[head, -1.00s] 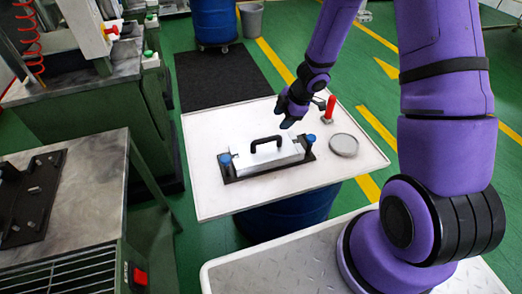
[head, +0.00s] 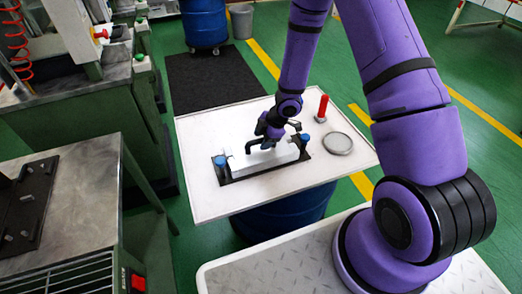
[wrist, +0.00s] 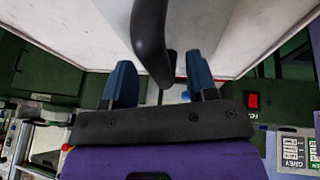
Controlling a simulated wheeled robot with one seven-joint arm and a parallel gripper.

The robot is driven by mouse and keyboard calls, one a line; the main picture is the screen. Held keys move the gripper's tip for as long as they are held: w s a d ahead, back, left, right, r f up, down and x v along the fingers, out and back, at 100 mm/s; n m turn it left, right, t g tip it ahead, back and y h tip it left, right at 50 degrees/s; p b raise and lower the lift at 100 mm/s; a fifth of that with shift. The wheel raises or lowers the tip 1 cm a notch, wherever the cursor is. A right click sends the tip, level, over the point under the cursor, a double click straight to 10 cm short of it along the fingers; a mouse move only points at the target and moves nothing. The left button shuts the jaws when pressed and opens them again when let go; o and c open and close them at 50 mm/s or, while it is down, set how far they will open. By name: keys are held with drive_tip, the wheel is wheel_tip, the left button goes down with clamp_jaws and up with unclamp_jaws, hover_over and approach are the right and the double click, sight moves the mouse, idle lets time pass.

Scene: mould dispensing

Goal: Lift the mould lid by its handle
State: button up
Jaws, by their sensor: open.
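The mould lid (head: 263,159) is a pale metal block lying on the dark mould base (head: 231,180), with a blue-topped post at each end. Its black arched handle (wrist: 150,30) shows large in the wrist view and passes between my two blue fingers. My gripper (head: 267,143) is over the lid in the head view and partly hides the handle. In the wrist view my gripper (wrist: 160,66) is open, with one finger on each side of the handle. I cannot tell whether either finger touches it.
The mould stands on a white table (head: 208,202). A round grey dish (head: 338,143) and a red upright object (head: 323,106) are to its right. A steel bench (head: 82,190) with a dark plate (head: 27,205) is at the left. The table's front left is clear.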

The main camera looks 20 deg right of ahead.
drive_tip(key=shift+x, duration=0.95)
clamp_jaws()
drive_tip(key=shift+r, duration=0.1)
